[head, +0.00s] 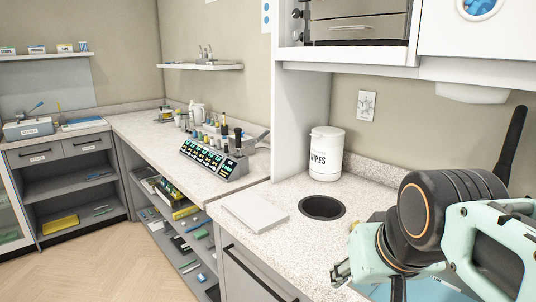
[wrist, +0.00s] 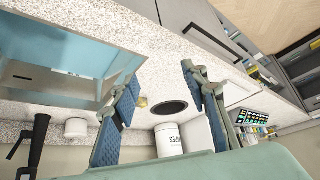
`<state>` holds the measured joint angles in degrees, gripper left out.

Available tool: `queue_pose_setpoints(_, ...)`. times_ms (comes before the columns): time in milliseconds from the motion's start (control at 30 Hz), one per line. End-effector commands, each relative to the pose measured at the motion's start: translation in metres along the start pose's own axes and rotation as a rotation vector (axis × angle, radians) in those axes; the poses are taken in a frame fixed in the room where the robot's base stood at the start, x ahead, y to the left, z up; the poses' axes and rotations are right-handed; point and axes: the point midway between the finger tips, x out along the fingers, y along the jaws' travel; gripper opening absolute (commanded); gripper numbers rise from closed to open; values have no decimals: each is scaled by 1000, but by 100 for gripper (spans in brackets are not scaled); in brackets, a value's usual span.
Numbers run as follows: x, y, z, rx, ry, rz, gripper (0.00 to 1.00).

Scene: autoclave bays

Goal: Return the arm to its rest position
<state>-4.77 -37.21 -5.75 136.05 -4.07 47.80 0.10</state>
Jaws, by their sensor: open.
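My arm reaches in from the right of the head view, over the speckled counter. My gripper (head: 345,272) is low in that view, to the right of and nearer than the round dark hole in the counter. Part of it is hidden behind my own wrist. No mark of a rest position shows.
A wipes canister (head: 326,153) stands behind the round hole (head: 322,207). A flat white box (head: 255,211) lies left of the hole. A light-blue recess (wrist: 75,45) is beside the fingers. An overhead cabinet (head: 350,53) hangs above. Open floor (head: 110,270) lies left.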

Motion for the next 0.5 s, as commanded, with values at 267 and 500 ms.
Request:
queue_pose_setpoints(267, -26, -18, 46, 16, -91, -1, 41)
queue_pose_setpoints(500, -74, -17, 14, 15, -90, -1, 41)
